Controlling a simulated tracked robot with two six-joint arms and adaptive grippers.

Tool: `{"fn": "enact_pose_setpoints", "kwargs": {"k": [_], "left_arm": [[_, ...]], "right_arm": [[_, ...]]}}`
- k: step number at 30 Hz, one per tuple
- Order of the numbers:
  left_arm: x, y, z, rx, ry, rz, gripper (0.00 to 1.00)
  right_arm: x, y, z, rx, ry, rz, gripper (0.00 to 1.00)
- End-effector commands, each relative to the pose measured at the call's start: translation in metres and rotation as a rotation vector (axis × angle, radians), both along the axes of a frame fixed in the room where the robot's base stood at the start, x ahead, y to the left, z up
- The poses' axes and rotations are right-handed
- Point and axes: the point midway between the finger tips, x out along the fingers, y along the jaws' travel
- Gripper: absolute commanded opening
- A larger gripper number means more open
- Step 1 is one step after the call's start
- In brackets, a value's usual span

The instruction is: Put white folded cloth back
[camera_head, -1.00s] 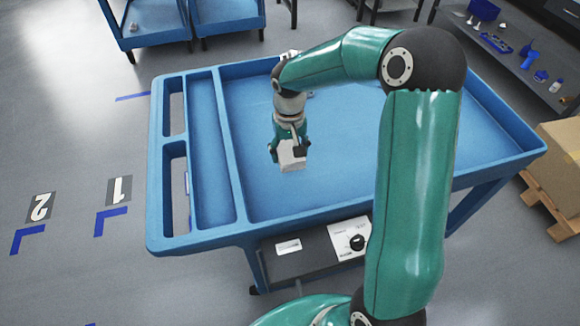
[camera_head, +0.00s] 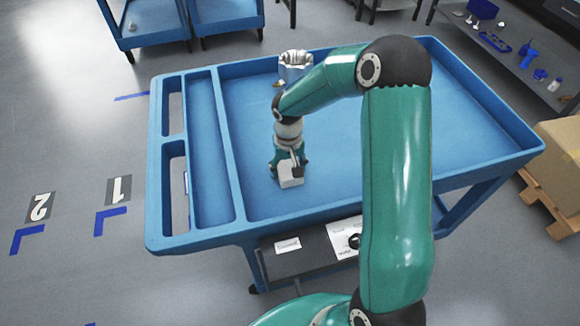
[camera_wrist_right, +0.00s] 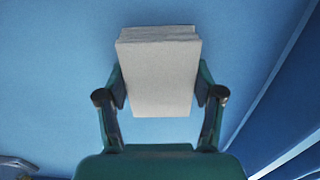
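The white folded cloth is a small pale block (camera_head: 291,178) low in the left middle of the blue cart's large tray (camera_head: 400,135) in the head view. My right gripper (camera_head: 288,170) is shut on it. In the right wrist view the cloth (camera_wrist_right: 160,75) sits between the two fingers of the gripper (camera_wrist_right: 160,98), which press its sides. I cannot tell whether its underside touches the tray floor. My left gripper is not in view.
A silvery machined housing (camera_head: 295,66) stands at the tray's far side, partly behind my right arm. A divider (camera_head: 228,145) separates a narrow empty compartment on the left. The tray's right part is clear. A shelf with blue parts (camera_head: 515,50) stands at far right.

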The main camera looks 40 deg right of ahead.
Motion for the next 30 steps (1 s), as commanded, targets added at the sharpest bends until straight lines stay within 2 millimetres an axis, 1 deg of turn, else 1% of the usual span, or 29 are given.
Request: {"fn": "enact_pose_setpoints", "kwargs": {"k": [1, 4, 5, 14, 17, 18, 20, 23, 30], "left_arm": [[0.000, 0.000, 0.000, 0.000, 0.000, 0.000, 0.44], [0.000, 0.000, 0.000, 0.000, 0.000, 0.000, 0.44], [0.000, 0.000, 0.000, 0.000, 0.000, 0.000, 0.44], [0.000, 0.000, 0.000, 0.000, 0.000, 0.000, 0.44], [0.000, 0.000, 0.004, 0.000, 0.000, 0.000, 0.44], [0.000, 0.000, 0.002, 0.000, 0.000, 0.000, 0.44], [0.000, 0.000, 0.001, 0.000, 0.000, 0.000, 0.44], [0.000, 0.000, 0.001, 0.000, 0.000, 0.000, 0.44], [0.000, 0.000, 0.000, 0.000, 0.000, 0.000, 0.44]], "right_arm": [[0.000, 0.000, 0.000, 0.000, 0.000, 0.000, 0.73], [0.000, 0.000, 0.000, 0.000, 0.000, 0.000, 0.90], [0.000, 0.000, 0.000, 0.000, 0.000, 0.000, 0.92], [0.000, 0.000, 0.000, 0.000, 0.000, -0.001, 0.92], [0.000, 0.000, 0.004, 0.000, 0.000, -0.001, 0.92], [0.000, -0.001, 0.006, -0.001, -0.002, -0.001, 0.92], [0.001, -0.001, 0.012, -0.002, -0.004, -0.002, 0.92], [0.001, -0.001, 0.028, -0.003, -0.005, -0.003, 0.92], [0.001, -0.001, 0.077, -0.002, -0.007, -0.002, 0.92]]}}
